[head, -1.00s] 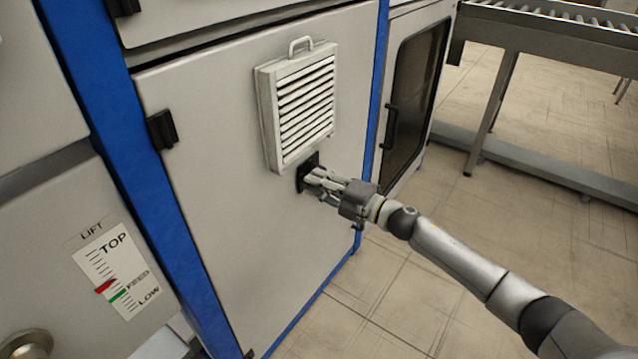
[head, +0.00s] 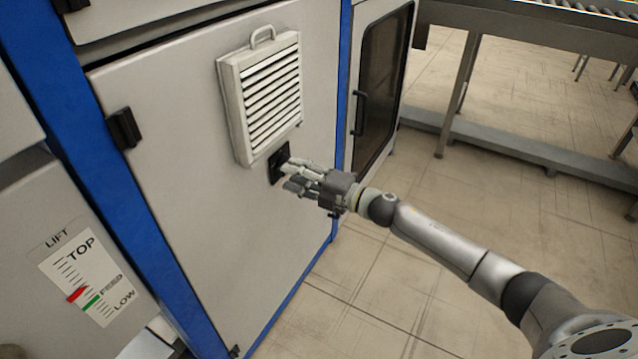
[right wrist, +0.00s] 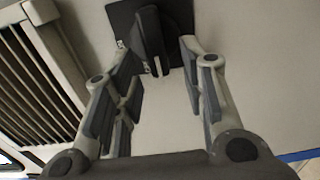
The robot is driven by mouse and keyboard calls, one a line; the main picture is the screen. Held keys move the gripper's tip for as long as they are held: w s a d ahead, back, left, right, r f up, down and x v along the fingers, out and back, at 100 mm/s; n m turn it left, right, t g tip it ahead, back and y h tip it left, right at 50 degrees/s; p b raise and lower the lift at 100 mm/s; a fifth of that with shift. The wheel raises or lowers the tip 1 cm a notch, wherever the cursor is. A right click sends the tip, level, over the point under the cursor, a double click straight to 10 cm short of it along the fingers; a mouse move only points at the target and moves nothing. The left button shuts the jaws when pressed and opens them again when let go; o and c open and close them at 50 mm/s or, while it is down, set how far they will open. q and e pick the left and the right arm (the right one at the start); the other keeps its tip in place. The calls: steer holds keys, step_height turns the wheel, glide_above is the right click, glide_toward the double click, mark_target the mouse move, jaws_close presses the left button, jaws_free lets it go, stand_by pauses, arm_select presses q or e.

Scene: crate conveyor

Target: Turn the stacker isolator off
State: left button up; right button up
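The stacker isolator is a black square plate (head: 277,167) on the grey cabinet door, below a louvred vent. In the right wrist view its black rotary handle (right wrist: 150,38) stands out from the plate, nearly in line with the picture's vertical, with small pale marks at its lower end. My right gripper (head: 291,177) is in front of the plate and partly hides it in the head view. In the right wrist view the gripper (right wrist: 160,62) is open and empty, its fingers spread, with the handle just beyond and between the tips. My left gripper is not in view.
The louvred vent (head: 262,95) with a top handle juts out just above the isolator. A blue frame post (head: 90,150) and a lift scale label (head: 85,280) are at left. A dark-windowed door (head: 380,85) and a roller conveyor (head: 540,25) stand at right. Floor is clear below.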

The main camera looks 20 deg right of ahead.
steer(key=v, duration=1)
steer(key=shift+s, duration=0.25)
steer(key=shift+d+f, duration=0.1)
